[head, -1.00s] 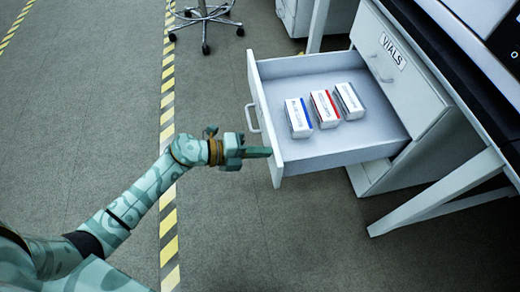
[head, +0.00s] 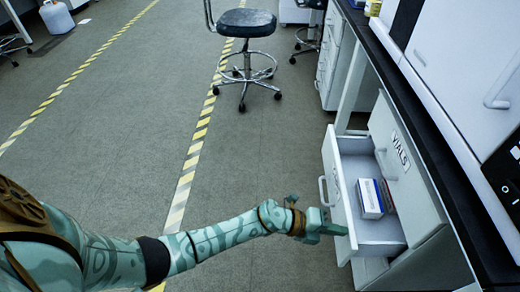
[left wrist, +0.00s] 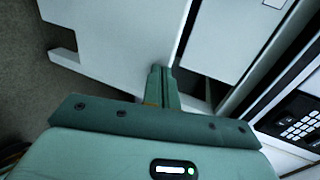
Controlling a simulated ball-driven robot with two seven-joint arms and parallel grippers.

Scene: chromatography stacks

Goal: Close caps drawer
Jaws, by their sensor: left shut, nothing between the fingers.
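The drawer (head: 338,205) below the VIALS drawer (head: 392,150) is partly open in the head view. It holds a blue-and-white box (head: 370,199) and a red-marked box (head: 387,196) partly behind it. A pale handle (head: 324,191) is on its front. My left gripper (head: 343,230) is shut and empty, its fingertips at the lower part of the drawer front, near or touching it. In the left wrist view the closed fingers (left wrist: 160,75) point at white panels, and whether they touch cannot be told. My right gripper is not in view.
A dark-topped bench (head: 415,100) with an instrument runs along the right. A black-seated stool (head: 246,24) stands at the back, with another chair base beyond it. The floor left of the drawer is clear, with yellow-striped tape (head: 192,150).

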